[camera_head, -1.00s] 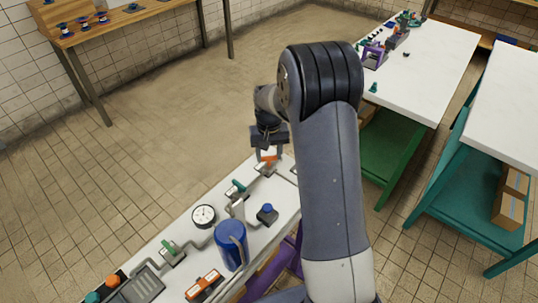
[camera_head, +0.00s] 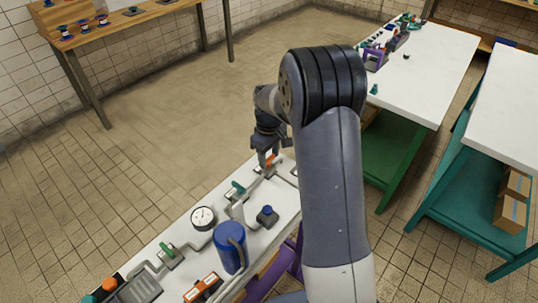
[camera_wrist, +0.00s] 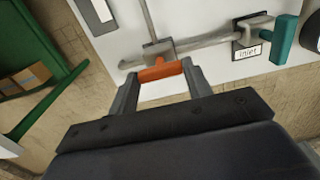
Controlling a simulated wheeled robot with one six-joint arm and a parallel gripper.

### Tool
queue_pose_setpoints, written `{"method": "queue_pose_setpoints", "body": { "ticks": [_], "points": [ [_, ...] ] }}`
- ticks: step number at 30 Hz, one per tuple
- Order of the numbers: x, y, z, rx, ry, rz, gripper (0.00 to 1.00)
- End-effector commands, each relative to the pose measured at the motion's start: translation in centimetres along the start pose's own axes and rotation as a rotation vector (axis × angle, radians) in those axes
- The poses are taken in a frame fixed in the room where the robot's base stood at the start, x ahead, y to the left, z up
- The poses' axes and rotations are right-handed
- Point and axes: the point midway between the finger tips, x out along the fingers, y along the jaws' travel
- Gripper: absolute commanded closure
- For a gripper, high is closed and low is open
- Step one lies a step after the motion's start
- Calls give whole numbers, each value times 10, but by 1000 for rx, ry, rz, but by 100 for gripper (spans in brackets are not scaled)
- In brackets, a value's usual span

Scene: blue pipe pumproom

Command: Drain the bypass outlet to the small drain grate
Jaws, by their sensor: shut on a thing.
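My gripper (camera_head: 268,168) is at the far end of the pipe bench and is shut on an orange valve handle (camera_wrist: 160,72). In the wrist view the handle lies crosswise between the two fingertips, on a grey pipe fitting. A teal valve handle (camera_wrist: 285,38) stands right of it beside an "inlet" label (camera_wrist: 248,52); in the head view it shows nearer than my gripper (camera_head: 238,188). A grey slotted grate (camera_head: 138,291) lies at the near left end of the bench. I cannot tell which pipe end is the bypass outlet.
The white bench (camera_head: 190,265) also carries a round gauge (camera_head: 203,218), a blue cylinder (camera_head: 230,248), a dark block with a blue knob (camera_head: 267,216), a green handle (camera_head: 168,250) and another orange handle (camera_head: 203,286). Open floor lies left; a white-topped green table (camera_head: 430,75) stands right.

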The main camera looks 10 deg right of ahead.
Motion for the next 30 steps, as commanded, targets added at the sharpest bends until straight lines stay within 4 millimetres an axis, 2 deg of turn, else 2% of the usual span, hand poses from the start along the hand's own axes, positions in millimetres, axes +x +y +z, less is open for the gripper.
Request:
{"method": "queue_pose_setpoints", "body": {
  "ticks": [17,18,25,30],
  "points": [
    [-1,0,-1,-33,2,2,75],
    [-1,0,-1,-33,2,2,49],
    [-1,0,0,-31,1,1,31],
    [0,0,0,-30,1,1,31]
  ]
}}
